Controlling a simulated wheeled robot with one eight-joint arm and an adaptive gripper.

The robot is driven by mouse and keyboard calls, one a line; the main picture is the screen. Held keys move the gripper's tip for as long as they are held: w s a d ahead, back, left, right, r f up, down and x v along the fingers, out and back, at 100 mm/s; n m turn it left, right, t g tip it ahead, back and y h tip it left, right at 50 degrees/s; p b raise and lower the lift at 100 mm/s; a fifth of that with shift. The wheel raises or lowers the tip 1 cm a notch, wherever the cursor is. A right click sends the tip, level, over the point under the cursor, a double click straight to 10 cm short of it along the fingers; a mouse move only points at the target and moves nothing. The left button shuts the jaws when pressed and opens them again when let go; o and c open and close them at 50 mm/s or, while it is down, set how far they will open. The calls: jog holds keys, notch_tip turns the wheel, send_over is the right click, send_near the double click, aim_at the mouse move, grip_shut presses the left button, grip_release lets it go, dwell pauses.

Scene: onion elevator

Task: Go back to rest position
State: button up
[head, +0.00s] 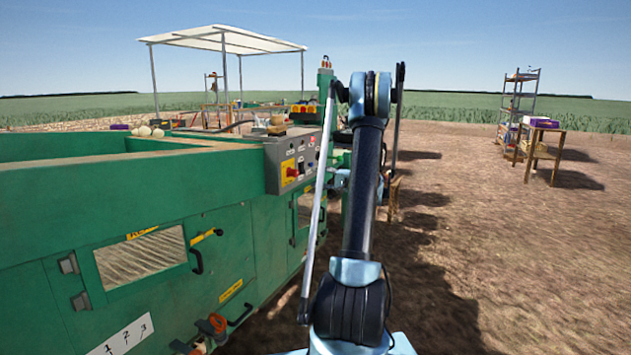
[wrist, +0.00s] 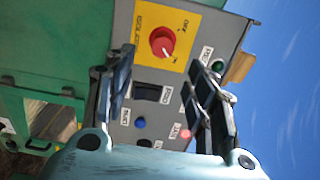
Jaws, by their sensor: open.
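My gripper (wrist: 168,82) shows in the wrist view with its two dark fingers apart and nothing between them. It faces a grey control panel (wrist: 222,38), which appears turned sideways. A red rotary knob (wrist: 162,41) on a yellow plate shows beyond the gap between the fingers. I cannot tell the exact distance, but no contact shows. In the head view my arm stretches forward, to the right of the control panel (head: 310,150), and the gripper itself cannot be made out there.
The green machine (head: 120,195) fills the left side. Onions (head: 142,131) lie on its far part. A canopy (head: 222,40) stands behind. A wooden table (head: 545,152) and a metal shelf (head: 515,105) stand far right. Brown soil (head: 500,250) at the right is open.

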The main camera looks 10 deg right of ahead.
jog(key=s+a+n+g+h, duration=0.1)
jog(key=s+a+g+h, duration=0.1)
jog(key=s+a, duration=0.5)
jog(key=s+a+r+n+g+h, duration=0.1)
jog(key=s+a+n+g+h, duration=0.15)
jog(key=s, duration=0.75)
jog(key=s+a+n+g+h, duration=0.1)
jog(key=s+a+g, duration=0.1)
jog(key=s+a, duration=0.55)
jog(key=s+d+f+n+h, duration=0.1)
jog(key=s+d+f+h, duration=0.1)
jog(key=s, duration=0.8)
jog(key=s+d+f+n+g+h, duration=0.1)
jog(key=s+d+f+h, duration=0.2)
jog(key=s+f, duration=0.3)
jog(key=s+d+f+n+g+h, duration=0.1)
jog(key=s+d+f+h, duration=0.2)
jog(key=s, duration=1.1)
jog(key=shift+s+f+h, duration=0.2)
jog(key=shift+f+h, duration=0.15)
jog(key=shift+f, duration=0.6)
